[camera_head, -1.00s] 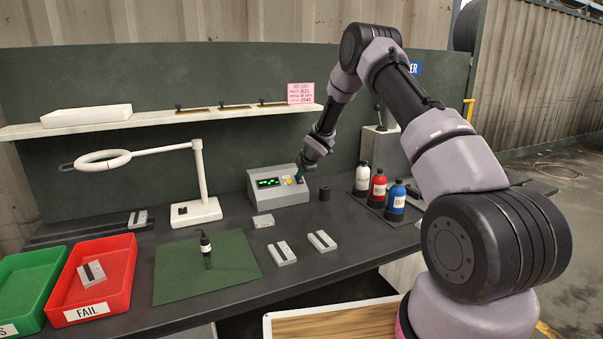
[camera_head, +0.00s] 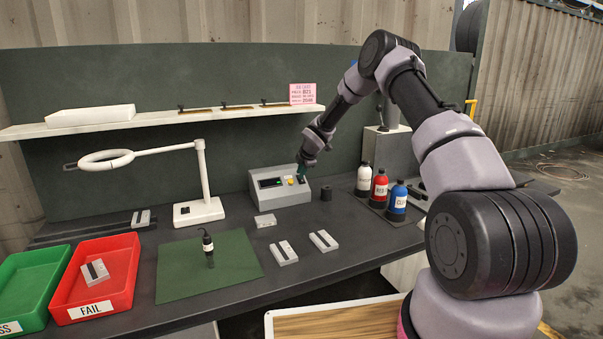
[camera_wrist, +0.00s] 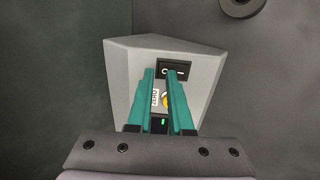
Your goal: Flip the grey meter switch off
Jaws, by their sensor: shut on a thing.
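The grey meter (camera_head: 280,196) stands on the dark bench. It has a sloped front with a display (camera_head: 270,183), which looks dark, and a yellow button (camera_head: 290,180). The meter also fills the middle of the wrist view (camera_wrist: 205,65). There its black switch (camera_wrist: 174,67) shows an O mark and a dash. My gripper (camera_head: 302,177) is at the right end of the meter's front. In the wrist view my gripper's teal fingers (camera_wrist: 160,73) reach the switch, with a narrow gap between them, shut on it. The fingers partly hide the yellow button and a label.
A black cylinder (camera_head: 326,193) stands right of the meter, with bottles (camera_head: 379,187) beyond it. A white lamp (camera_head: 203,190) stands to the left. Small grey blocks (camera_head: 284,253) lie in front, by a green mat (camera_head: 225,270). A shelf (camera_head: 200,116) runs behind.

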